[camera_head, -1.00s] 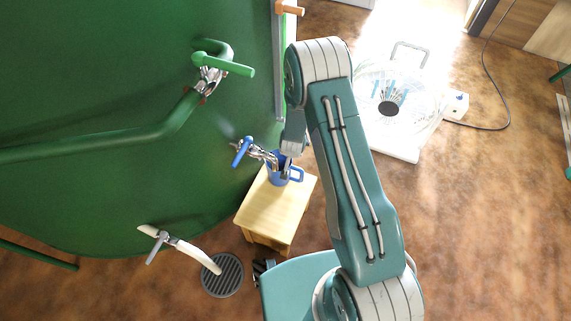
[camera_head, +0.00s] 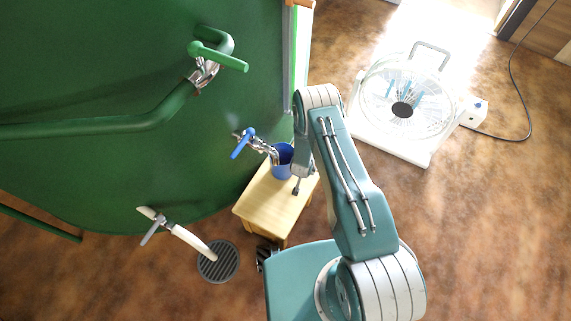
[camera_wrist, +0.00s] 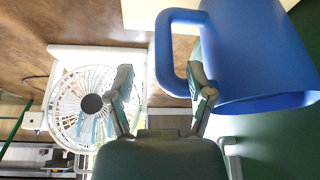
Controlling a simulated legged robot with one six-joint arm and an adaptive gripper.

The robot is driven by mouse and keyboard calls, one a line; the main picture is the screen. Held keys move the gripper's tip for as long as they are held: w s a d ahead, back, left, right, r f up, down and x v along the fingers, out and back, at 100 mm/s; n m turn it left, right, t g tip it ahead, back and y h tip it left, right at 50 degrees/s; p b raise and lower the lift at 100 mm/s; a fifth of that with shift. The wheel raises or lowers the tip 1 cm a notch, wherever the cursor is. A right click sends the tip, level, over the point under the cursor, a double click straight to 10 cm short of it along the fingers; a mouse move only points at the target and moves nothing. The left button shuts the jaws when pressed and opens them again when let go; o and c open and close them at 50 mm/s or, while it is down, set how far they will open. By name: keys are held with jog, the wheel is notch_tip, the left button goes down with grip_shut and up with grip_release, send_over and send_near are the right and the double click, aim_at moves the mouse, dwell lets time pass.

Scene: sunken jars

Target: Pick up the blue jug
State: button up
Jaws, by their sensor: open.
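The blue jug (camera_head: 281,154) stands upright on a small wooden stool, beneath the blue-handled tap. In the wrist view the jug (camera_wrist: 252,50) fills the upper right and looks upside down, its handle (camera_wrist: 165,45) pointing left. My gripper (camera_head: 296,188) is at the jug's right, handle side in the head view. In the wrist view my gripper (camera_wrist: 162,82) is open, with its fingers apart. The right finger overlaps the handle's end near the jug's body; I cannot tell if it touches. The left finger is clear of the jug. In the head view my arm hides the handle.
The blue-handled tap (camera_head: 243,143) juts out close to the jug, from the large green tank (camera_head: 90,70). The wooden stool (camera_head: 262,208) stands on the brown floor. A white fan (camera_head: 402,105) stands at the right. A white tap (camera_head: 180,235) hangs above a floor drain (camera_head: 218,262).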

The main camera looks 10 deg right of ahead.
jog(key=x, duration=0.3)
jog(key=shift+w+a+f, duration=0.1)
jog(key=shift+w+f, duration=0.1)
jog(key=shift+f, duration=0.05)
jog(key=shift+w+a+f, duration=0.1)
jog(key=shift+w+f, duration=0.15)
jog(key=shift+f, duration=0.35)
grip_shut()
